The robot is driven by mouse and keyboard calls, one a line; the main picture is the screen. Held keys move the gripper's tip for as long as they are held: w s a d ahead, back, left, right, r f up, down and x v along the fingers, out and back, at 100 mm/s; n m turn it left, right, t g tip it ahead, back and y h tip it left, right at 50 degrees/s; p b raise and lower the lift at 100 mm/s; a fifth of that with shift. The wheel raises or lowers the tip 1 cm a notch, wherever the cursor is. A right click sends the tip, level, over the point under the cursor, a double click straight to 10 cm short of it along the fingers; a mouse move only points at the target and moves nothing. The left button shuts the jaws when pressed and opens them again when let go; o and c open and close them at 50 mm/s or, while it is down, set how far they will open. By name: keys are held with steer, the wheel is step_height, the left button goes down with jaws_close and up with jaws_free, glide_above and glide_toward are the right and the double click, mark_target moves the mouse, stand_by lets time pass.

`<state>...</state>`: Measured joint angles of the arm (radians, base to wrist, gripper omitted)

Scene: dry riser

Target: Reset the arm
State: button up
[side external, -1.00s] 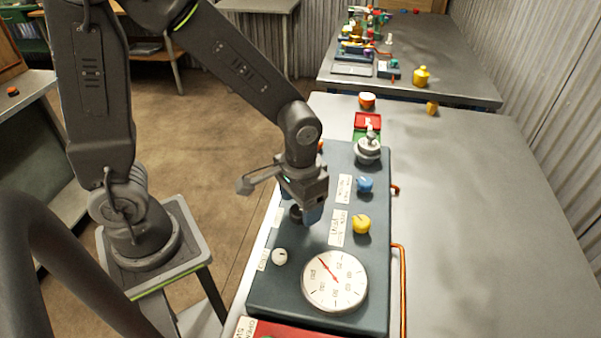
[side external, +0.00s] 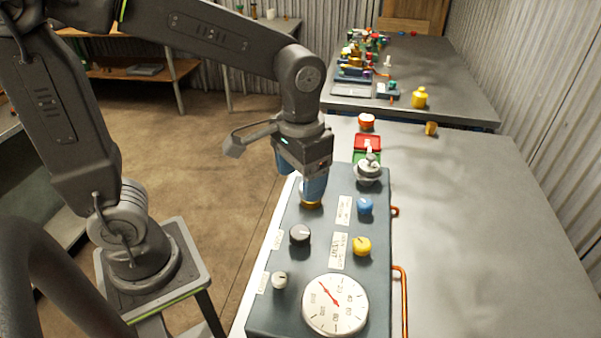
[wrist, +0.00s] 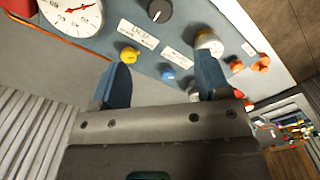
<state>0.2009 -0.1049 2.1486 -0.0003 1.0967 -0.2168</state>
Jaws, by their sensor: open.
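My gripper (side external: 302,188) is above the upper left part of a dark blue-grey control panel (side external: 318,255). In the wrist view its two blue fingers (wrist: 162,78) are spread apart with nothing between them. In the side view a finger partly covers an amber-rimmed knob (side external: 311,204); I cannot tell whether they touch. That knob shows beside one finger in the wrist view (wrist: 208,42). The panel also carries a black knob (side external: 300,235), a white knob (side external: 279,280), a blue knob (side external: 365,206), a yellow knob (side external: 362,246) and a round white gauge (side external: 335,304) with a red needle.
A grey metal valve-like fitting (side external: 368,170) and a red block (side external: 367,142) are at the panel's far end. An orange pipe (side external: 402,300) runs along its right edge. The grey table (side external: 465,230) is clear on the right. A second cluttered table (side external: 455,85) stands behind.

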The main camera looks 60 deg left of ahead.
steer(key=s+a+r+t, duration=0.4)
steer(key=s+a+t, duration=0.1)
steer(key=s, duration=0.2)
steer(key=shift+s+a+r+t, duration=0.2)
steer(key=shift+a+t, duration=0.1)
steer(key=shift+a, duration=0.1)
steer(key=shift+c, duration=0.4)
stand_by(1.1)
